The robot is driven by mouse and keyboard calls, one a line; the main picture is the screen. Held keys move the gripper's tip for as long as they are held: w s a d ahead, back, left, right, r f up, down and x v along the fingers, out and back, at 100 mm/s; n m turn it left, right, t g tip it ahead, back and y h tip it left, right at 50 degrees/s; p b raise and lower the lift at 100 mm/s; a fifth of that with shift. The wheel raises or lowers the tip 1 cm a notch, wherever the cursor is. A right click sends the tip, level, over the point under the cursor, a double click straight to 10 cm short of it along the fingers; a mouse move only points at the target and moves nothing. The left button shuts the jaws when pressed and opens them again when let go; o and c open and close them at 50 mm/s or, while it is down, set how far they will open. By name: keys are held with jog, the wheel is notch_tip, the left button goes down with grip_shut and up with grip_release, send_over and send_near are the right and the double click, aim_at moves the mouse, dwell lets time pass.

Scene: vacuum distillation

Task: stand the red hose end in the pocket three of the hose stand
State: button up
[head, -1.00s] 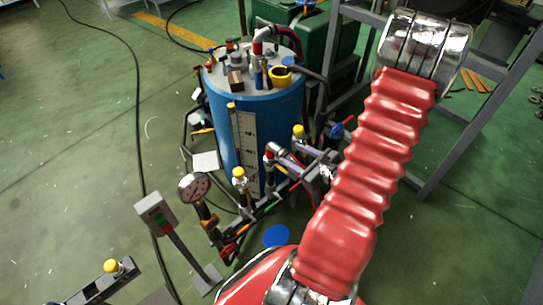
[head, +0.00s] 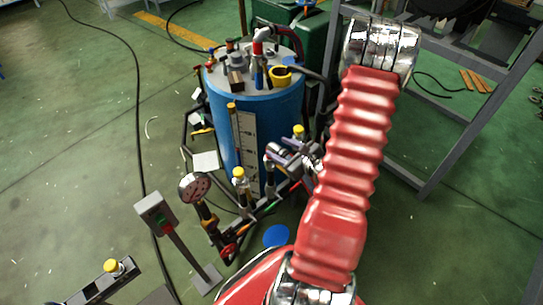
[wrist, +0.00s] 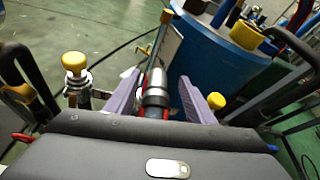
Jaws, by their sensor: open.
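My gripper (wrist: 158,88) is open in the wrist view, its two lavender fingers apart. Between them stands a silver and black cylindrical fitting (wrist: 155,88) with a bit of red at its lower part; I cannot tell for sure whether it is the red hose end. In the head view my gripper (head: 279,150) is small and partly hidden behind my red arm, close to an upright fitting on a low dark rail (head: 262,212). This rail may be the hose stand; its pockets are too small to tell apart.
A blue tank (head: 270,115) with fittings on its lid stands behind the rail. A pressure gauge (head: 195,187) and a yellow-capped valve (head: 239,178) stand left of my gripper. A grey switch box (head: 155,213) is farther left. The green floor is open at far left.

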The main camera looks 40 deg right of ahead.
aim_at(271, 145)
jog(key=shift+w, duration=0.1)
jog(key=shift+x, duration=2.5)
jog(key=shift+a+f, duration=0.1)
jog(key=shift+a, duration=0.1)
jog(key=shift+c, duration=0.3)
grip_shut()
